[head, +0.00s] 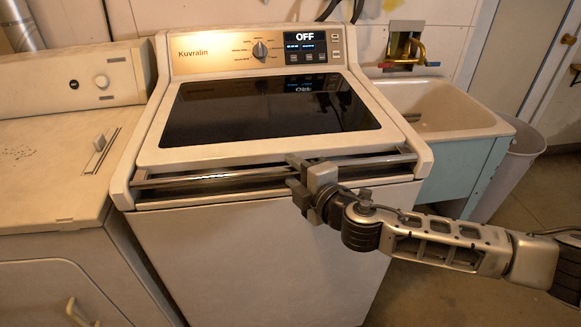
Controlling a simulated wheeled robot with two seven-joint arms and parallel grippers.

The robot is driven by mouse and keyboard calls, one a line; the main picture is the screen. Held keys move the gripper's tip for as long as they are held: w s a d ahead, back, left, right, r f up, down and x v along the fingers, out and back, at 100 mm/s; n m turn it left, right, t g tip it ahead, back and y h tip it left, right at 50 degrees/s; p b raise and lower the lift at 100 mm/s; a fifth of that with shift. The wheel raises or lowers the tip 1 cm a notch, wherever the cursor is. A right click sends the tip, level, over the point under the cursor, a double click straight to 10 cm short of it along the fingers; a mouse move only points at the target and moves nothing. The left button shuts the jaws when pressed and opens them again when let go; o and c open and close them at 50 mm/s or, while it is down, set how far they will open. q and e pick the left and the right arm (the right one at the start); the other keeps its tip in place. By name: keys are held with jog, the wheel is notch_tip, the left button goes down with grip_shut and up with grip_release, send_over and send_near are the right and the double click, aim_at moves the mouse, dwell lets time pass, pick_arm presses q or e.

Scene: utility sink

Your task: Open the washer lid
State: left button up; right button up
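The washer (270,250) is a white top-loader in the middle of the head view. Its lid (258,112) has a dark glass panel and a pale frame, and it lies down over the top. A metal handle bar (220,174) runs along the lid's front edge, with a dark gap around it. My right gripper (292,173) is at the front edge, right of the middle of the bar. Its fingers are apart, one above the other, close to the bar. I cannot tell whether they touch it. My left gripper is out of view.
The washer's control panel (262,49) with a knob and an "OFF" display stands behind the lid. A second white machine (50,165) stands close on the left. A utility sink (440,105) and a grey bin (515,165) are on the right. Floor shows at lower right.

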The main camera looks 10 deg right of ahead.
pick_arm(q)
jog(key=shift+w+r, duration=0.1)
pick_arm(e)
jog(key=shift+x, duration=0.9)
jog(key=shift+c, duration=0.3)
